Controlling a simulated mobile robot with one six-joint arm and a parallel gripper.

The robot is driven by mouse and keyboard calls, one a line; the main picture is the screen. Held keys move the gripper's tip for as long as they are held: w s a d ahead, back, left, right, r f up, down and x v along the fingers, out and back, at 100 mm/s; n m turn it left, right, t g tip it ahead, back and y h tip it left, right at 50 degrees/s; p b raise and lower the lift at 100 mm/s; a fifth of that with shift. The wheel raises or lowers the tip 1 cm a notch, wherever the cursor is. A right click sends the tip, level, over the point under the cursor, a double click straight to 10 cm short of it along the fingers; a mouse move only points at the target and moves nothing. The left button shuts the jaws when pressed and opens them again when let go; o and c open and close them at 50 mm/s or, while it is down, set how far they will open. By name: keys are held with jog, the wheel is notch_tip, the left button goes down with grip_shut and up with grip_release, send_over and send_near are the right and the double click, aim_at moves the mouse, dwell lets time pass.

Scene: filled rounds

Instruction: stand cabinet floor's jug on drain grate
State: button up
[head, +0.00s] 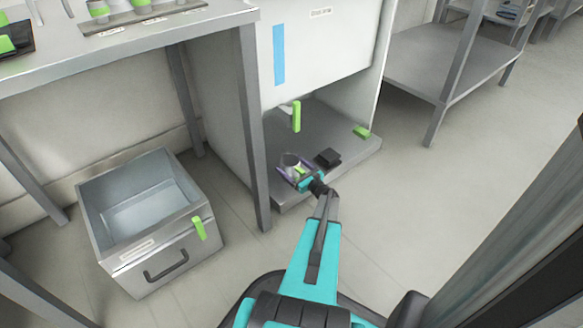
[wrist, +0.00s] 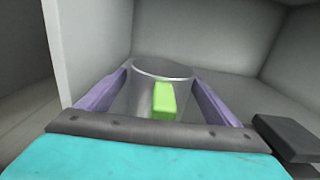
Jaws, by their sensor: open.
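The jug (head: 291,160) is a grey metal cylinder with a green handle. It stands upright on the cabinet floor (head: 318,128), near the front edge. In the wrist view the jug (wrist: 143,100) is between my purple fingers, its green handle facing me. My gripper (head: 290,171) is open around the jug, one finger on each side. A small gap shows beside the right finger; contact on the left is unclear. A dark strip on the counter at top left, with several cups on it, may be the drain grate (head: 165,20), but I cannot tell for sure.
A dark block (head: 328,158) lies on the cabinet floor just right of my gripper. A green piece (head: 361,132) sits at the floor's right front edge. A raised panel (head: 325,50) hangs above the opening. A table leg (head: 252,130) and an open drawer box (head: 150,245) stand left.

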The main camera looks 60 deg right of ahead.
jog(key=p+v, duration=0.3)
jog(key=v, duration=0.9)
jog(key=shift+p, duration=0.3)
jog(key=shift+s, duration=0.15)
